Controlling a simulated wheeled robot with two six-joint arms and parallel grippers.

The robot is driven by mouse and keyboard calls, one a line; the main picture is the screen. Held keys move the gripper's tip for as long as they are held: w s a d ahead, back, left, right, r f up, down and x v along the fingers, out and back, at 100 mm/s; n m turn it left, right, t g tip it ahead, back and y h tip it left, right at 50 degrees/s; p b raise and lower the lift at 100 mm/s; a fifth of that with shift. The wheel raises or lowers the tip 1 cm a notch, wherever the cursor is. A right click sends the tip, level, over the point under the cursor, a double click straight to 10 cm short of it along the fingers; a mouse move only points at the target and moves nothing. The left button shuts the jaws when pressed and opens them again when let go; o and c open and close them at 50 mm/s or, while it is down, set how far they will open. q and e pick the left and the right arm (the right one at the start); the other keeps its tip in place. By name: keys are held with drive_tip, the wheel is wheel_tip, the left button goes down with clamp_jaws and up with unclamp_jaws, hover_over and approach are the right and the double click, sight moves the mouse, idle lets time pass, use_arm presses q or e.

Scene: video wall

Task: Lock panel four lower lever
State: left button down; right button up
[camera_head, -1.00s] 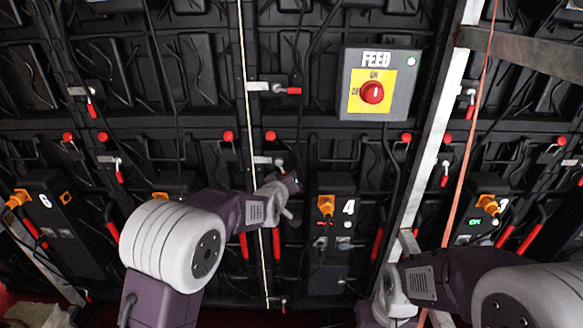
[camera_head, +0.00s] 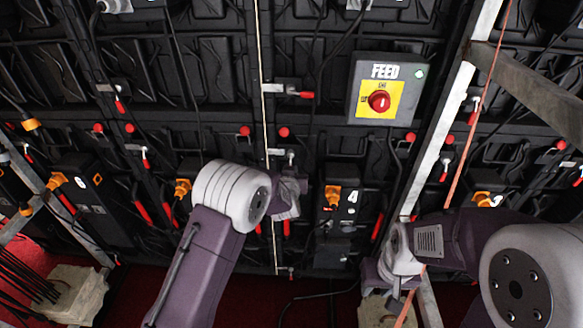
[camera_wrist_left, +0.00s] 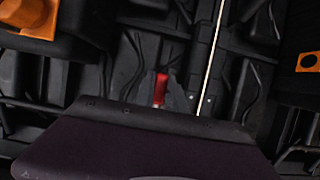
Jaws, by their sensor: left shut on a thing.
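The panel four box (camera_head: 338,198) has a white "4" and an orange plug, and hangs right of the thin white cord. The lower lever's grey bracket (camera_head: 276,152) sits left of it on the seam. My left gripper (camera_head: 291,190) is just below that bracket, and its arm covers part of the view. In the left wrist view, the left gripper (camera_wrist_left: 165,98) is shut on the lever's red handle (camera_wrist_left: 160,89), whose end shows between the dark fingers. My right gripper (camera_head: 378,277) is low at right, away from the lever; its fingers are not clear.
The upper lever (camera_head: 302,94) on the same seam has its red handle lying sideways. The FEED box (camera_head: 385,90) with a red knob is above right. A slanted metal post (camera_head: 437,125) and orange cord stand at right. Red floor (camera_head: 240,295) shows below.

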idle(0.4)
use_arm(q)
drive_tip(key=c, duration=1.4)
unclamp_jaws()
drive_tip(key=v, duration=0.9)
drive_tip(key=shift+p, duration=0.35)
